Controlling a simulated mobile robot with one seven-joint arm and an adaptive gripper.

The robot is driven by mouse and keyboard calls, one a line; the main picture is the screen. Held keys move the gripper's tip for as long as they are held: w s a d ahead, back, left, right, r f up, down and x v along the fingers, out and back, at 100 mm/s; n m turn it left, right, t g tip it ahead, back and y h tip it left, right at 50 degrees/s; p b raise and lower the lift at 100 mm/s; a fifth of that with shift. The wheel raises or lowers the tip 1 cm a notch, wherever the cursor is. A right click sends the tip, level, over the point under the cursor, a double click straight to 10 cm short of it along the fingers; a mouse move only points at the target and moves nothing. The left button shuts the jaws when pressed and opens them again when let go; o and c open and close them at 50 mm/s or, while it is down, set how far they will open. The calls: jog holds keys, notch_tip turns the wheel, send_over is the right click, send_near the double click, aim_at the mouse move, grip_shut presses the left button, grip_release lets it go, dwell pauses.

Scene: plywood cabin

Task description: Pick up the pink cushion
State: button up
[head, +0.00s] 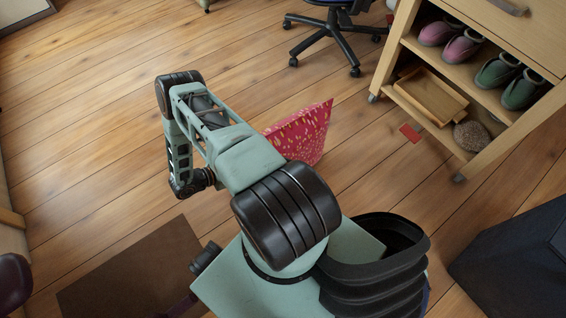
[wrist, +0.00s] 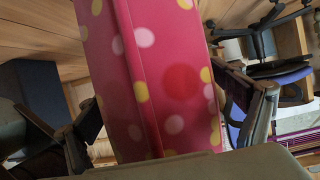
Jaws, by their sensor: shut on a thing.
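The pink cushion (head: 308,132) shows in the head view just beyond my arm, with yellow and pale marks on it. Its near part is hidden behind my arm. In the wrist view the cushion (wrist: 165,70) fills the middle, deep pink with yellow, pale pink and red dots and a fold or edge running down it. My gripper (wrist: 178,108) has one dark finger on each side of the cushion and is shut on it. In the head view my gripper is hidden by the arm. I cannot tell whether the cushion touches the floor.
A wooden shelf unit (head: 398,62) with shoes and a tray stands at the right. A wheeled office chair (head: 333,38) is at the back. A small red thing (head: 410,133) lies by the shelf. A brown mat (head: 130,275) lies front left. The floor at left is clear.

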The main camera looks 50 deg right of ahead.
jog(key=c, duration=1)
jog(key=shift+d, duration=0.1)
jog(key=shift+c, duration=0.2)
